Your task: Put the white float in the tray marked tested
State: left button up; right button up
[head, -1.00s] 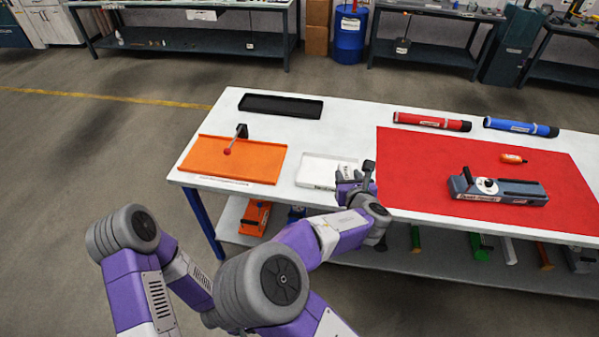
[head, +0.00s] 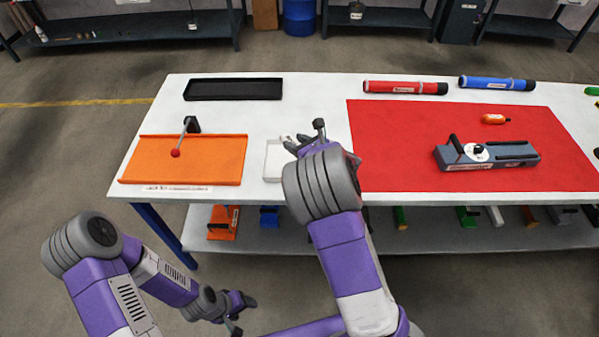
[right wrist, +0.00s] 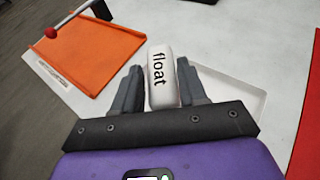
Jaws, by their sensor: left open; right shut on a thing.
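The white float (right wrist: 161,72), marked "float", is held between the two fingers of my right gripper (right wrist: 160,88) in the right wrist view. In the head view my right gripper (head: 303,143) is over the right part of the small white tray (head: 271,168), and my wrist hides much of that tray. The white tray also shows behind the float in the right wrist view (right wrist: 240,92). I cannot see a readable "tested" mark on any tray. My left gripper (head: 243,308) is open and empty, low in front of the table.
An orange tray (head: 205,172) with a red-ended lever stands to the left, with a label along its front. A black tray (head: 233,96) lies behind. A red mat (head: 390,150) on the right bears a grey device (head: 487,154) and an orange float (head: 494,119). Red and blue tubes lie behind.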

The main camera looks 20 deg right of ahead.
jog(key=shift+n+g+y, duration=0.4)
jog(key=shift+n+y, duration=0.3)
jog(key=w+f+b, duration=0.1)
jog(key=f+b, duration=0.1)
jog(key=f, duration=0.1)
jog(key=d+f+b, duration=0.1)
jog(key=f+b, duration=0.1)
jog(key=f, duration=0.1)
jog(key=w+d+f+b, duration=0.1)
jog(key=f, duration=0.2)
jog(key=shift+w+d+f+b, duration=0.2)
jog(key=shift+w+d+b, duration=0.05)
jog(key=shift+w+b, duration=0.15)
jog(key=o, duration=1.1)
pick_arm(q)
notch_tip(320, 180, down, 7)
pick_arm(e)
jog(key=shift+o, duration=0.2)
pick_arm(q)
jog(key=shift+w, duration=0.1)
pick_arm(e)
jog(key=shift+s+r, duration=0.1)
jog(key=p+v, duration=0.2)
jog(key=v, duration=0.9)
jog(key=shift+d, duration=0.1)
jog(key=shift+s+d+r, duration=0.1)
jog(key=shift+s+d, duration=0.1)
jog(key=shift+s, duration=0.15)
pick_arm(q)
notch_tip(320, 180, up, 2)
